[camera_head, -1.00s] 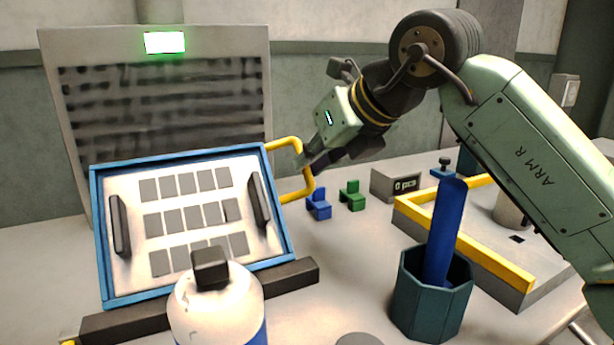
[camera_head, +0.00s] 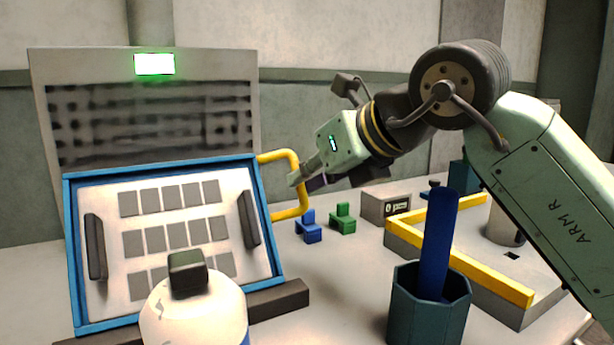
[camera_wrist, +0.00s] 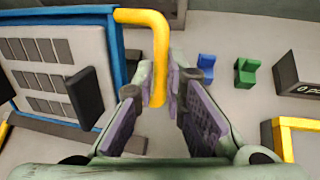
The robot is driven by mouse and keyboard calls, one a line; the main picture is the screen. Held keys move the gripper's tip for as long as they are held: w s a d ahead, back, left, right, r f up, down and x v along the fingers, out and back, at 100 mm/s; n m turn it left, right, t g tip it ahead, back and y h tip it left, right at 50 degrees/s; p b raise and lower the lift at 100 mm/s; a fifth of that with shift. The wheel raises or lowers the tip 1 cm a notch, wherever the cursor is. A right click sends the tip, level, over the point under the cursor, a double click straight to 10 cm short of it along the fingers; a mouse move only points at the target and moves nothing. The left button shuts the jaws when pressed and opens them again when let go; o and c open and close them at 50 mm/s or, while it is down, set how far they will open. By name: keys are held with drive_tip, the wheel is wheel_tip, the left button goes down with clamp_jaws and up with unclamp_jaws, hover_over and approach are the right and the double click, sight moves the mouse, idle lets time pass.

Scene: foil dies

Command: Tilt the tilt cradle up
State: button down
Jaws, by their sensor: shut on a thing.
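The tilt cradle is a blue-framed tray (camera_head: 69,245) at left, leaning back at a steep slope with its lower edge by a dark bar. Its pale face carries rows of grey squares and two dark grips. A yellow handle (camera_head: 300,190) sticks out from its right edge. My gripper (camera_head: 296,180) comes from the right and is shut on this handle. In the wrist view the handle (camera_wrist: 159,50) hangs down between the two purple-padded fingers (camera_wrist: 162,92), with the cradle's blue frame (camera_wrist: 116,55) to the left.
A grey panel with a lit green display (camera_head: 154,64) stands behind the cradle. A white bottle (camera_head: 190,312) partly hides its lower edge. Blue (camera_head: 308,228) and green (camera_head: 342,220) blocks lie right of the handle. A dark green cup (camera_head: 428,312) holds a blue item.

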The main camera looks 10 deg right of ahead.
drive_tip(key=shift+s, duration=0.1)
drive_tip(key=c, duration=1.9)
unclamp_jaws()
drive_tip(key=shift+s+d+r, duration=0.1)
drive_tip(key=shift+o, duration=1.2)
drive_tip(key=v, duration=1.2)
